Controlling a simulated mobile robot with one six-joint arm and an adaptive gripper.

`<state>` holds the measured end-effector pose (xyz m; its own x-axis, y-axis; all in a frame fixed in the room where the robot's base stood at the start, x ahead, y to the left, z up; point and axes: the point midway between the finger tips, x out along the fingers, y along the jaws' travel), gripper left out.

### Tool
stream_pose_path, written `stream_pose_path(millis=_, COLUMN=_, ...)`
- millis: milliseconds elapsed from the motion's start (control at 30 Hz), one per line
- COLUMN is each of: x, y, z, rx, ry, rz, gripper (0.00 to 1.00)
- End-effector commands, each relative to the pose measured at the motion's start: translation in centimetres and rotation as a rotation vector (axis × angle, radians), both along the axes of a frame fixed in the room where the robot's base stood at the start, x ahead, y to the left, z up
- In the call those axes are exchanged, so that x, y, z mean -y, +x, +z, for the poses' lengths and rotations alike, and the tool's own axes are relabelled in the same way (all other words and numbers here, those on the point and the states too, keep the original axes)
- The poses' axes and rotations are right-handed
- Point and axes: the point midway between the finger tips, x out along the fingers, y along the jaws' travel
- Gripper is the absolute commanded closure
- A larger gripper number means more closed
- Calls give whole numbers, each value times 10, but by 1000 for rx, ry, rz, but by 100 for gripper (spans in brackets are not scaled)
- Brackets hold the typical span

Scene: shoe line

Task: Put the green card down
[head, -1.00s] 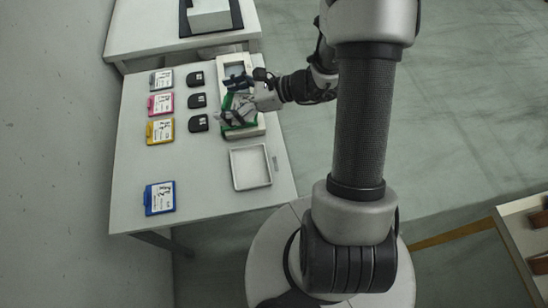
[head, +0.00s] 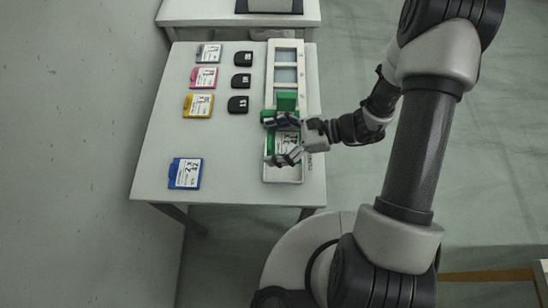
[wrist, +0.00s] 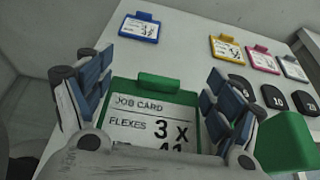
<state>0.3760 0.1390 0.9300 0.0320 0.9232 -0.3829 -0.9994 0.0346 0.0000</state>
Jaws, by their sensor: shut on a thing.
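The green card (wrist: 157,86) is a green clipboard-like plate with a white sheet reading "JOB CARD", "FLEXES" and "3 X". My gripper (head: 281,139) is shut on it, with one blue-grey finger on each side, as the wrist view also shows. In the head view the card lies over the shallow white tray (head: 283,180) at the table's near right. The fingers cover part of it, and I cannot tell whether it touches the tray's floor. The card's lower part is hidden by my gripper in the wrist view.
A long white fixture (head: 271,77) with a green block (head: 287,101) stands just behind the tray. Blue (head: 185,173), yellow (head: 198,105), pink (head: 203,77) and grey (head: 208,53) cards lie left, beside black pieces (head: 238,104). The table's middle is clear.

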Motion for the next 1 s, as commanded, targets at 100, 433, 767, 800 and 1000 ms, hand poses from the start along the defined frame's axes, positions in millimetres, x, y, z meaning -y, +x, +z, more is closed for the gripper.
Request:
stream_pose_path(millis=100, x=0, y=-1, z=-31, rx=-2, ry=1, rz=0, gripper=39)
stream_pose_path(millis=433, x=0, y=0, z=-59, rx=-1, ry=1, rz=0, gripper=39)
stream_pose_path(millis=767, x=0, y=0, z=-92, rx=1, ry=0, rz=-1, gripper=39)
stream_pose_path(millis=800, x=0, y=0, z=-91, rx=1, ry=0, rz=-1, gripper=39)
stream_pose_path(millis=1000, x=0, y=0, z=-94, rx=0, ry=0, rz=-1, gripper=39)
